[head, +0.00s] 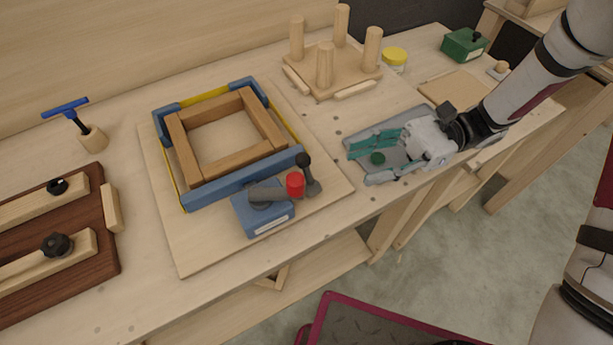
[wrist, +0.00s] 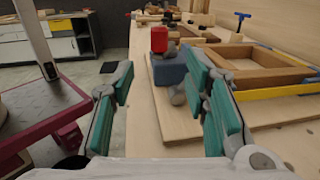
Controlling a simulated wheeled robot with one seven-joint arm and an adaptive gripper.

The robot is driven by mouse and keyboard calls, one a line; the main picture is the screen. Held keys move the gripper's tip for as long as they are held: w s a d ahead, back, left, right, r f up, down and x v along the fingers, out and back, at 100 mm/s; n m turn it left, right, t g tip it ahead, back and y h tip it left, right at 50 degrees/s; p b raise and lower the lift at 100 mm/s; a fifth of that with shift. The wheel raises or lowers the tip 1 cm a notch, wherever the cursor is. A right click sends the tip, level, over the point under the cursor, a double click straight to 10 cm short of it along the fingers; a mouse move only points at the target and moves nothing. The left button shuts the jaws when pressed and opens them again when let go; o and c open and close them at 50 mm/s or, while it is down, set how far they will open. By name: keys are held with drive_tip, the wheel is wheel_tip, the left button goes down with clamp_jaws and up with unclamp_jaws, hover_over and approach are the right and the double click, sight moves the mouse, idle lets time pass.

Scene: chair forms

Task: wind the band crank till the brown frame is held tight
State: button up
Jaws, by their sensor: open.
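The brown frame (head: 180,137) lies flat on a pale board (head: 190,258), inside a yellow band (head: 176,185) with blue corner and bar pieces. A blue crank box (head: 262,220) sits at the board's front, with a grey crank arm, a red knob (head: 295,185) and a dark upright lever (head: 309,178). In the wrist view the red knob (wrist: 159,40) stands above the blue box (wrist: 168,72), beyond my fingers. My gripper (head: 362,164) is open and empty, right of the crank and apart from it. I cannot tell how tight the band is.
A dark wooden board with clamps (head: 110,245) is at left, near a blue T-handled tool (head: 66,108). The bench's front edge is close.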

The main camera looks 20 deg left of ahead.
sight(296, 185)
drive_tip(key=p+x, duration=0.1)
drive_tip(key=x, duration=1.1)
drive_tip(key=shift+s+a+p, duration=0.25)
drive_tip(key=shift+s+p, duration=0.05)
drive_tip(key=shift+s, duration=0.05)
clamp_jaws()
